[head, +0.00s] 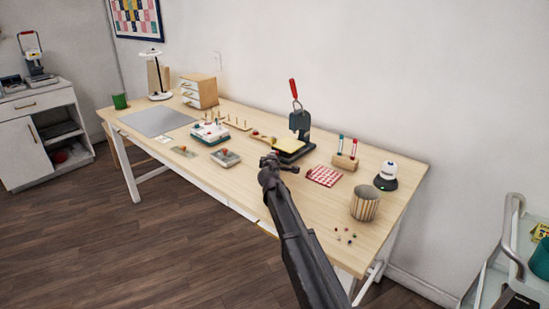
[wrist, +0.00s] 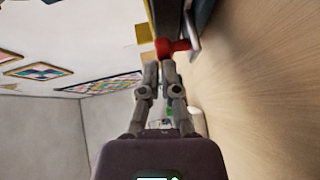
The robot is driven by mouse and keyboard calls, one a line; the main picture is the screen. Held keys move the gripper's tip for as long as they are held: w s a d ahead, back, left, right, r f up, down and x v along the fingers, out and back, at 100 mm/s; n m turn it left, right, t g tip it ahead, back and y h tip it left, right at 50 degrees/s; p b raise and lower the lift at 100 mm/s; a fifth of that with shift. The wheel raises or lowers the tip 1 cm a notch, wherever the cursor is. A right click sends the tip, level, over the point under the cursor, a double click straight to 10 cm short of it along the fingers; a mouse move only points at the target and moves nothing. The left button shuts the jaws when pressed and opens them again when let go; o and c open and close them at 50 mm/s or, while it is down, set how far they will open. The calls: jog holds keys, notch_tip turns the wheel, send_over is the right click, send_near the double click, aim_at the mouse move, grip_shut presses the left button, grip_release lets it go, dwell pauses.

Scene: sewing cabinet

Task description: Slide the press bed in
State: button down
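The press (head: 299,122) is a dark stand with a raised red-tipped lever, at the back middle of the table in the head view. Its bed (head: 287,143), a pale yellow plate, sticks out from the press toward the front left. My gripper (head: 272,158) is at the front of the bed, low over the table. In the wrist view my gripper (wrist: 159,68) has its fingers almost together, with nothing seen between them. A red knob (wrist: 172,47) is just beyond the fingertips; I cannot tell whether they touch it. A yellow piece (wrist: 145,33) shows beside it.
On the table (head: 232,194), a red checked cloth (head: 324,175), a pen holder (head: 344,162), a striped cup (head: 364,203) and a white-and-black device (head: 386,176) stand to the right. A teal-and-white box (head: 210,132) and a small tray (head: 225,157) lie to the left.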

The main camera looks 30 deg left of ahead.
jog(key=shift+w, duration=0.2)
jog(key=shift+s, duration=0.1)
jog(key=shift+s+a, duration=0.15)
jog(key=shift+s+a+r, duration=0.15)
jog(key=shift+s+r, duration=0.05)
jog(key=shift+s, duration=0.4)
jog(key=s, duration=0.2)
jog(key=s+p, duration=0.1)
jog(key=s, duration=0.1)
jog(key=shift+a+r, duration=0.1)
jog(key=shift+r, duration=0.25)
jog(key=p+v, duration=0.1)
jog(key=v, duration=0.7)
jog(key=shift+f, duration=0.1)
